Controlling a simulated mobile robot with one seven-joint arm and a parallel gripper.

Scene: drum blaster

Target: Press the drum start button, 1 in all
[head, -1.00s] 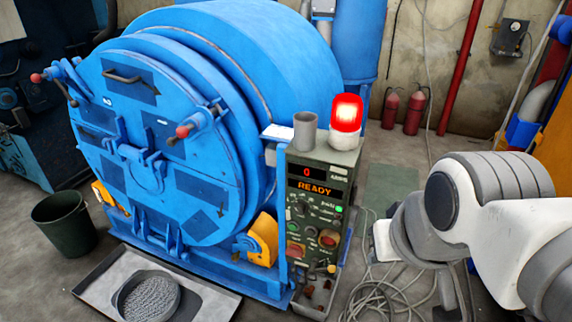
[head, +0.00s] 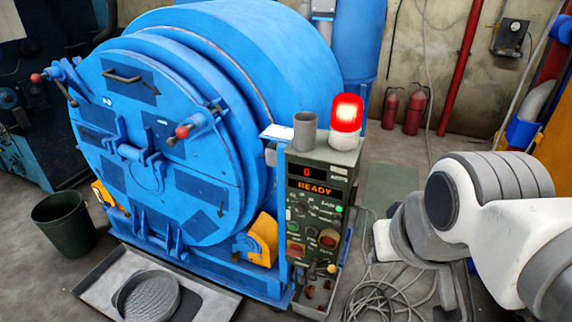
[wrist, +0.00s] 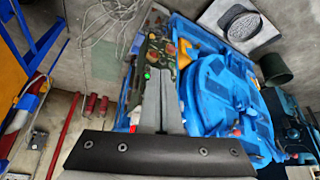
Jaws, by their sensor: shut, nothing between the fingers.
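The grey-green control panel (head: 318,215) stands at the right front of the blue drum (head: 160,130). Its display (head: 315,189) reads READY, with a red 0 above. A small green light or button (head: 338,209) is lit at its right; it also shows in the wrist view (wrist: 147,75). I cannot read which is the start button. My gripper (wrist: 164,72) is shut and empty in the wrist view, its fingers overlapping the panel and hiding part of it. It appears apart from the panel.
A red beacon (head: 346,112) glows on the panel top beside a grey cup (head: 305,131). Coiled cables (head: 385,295) lie on the floor right of the panel. A tray (head: 215,302) with a round basket lies before the drum. A dark bucket (head: 65,222) stands left.

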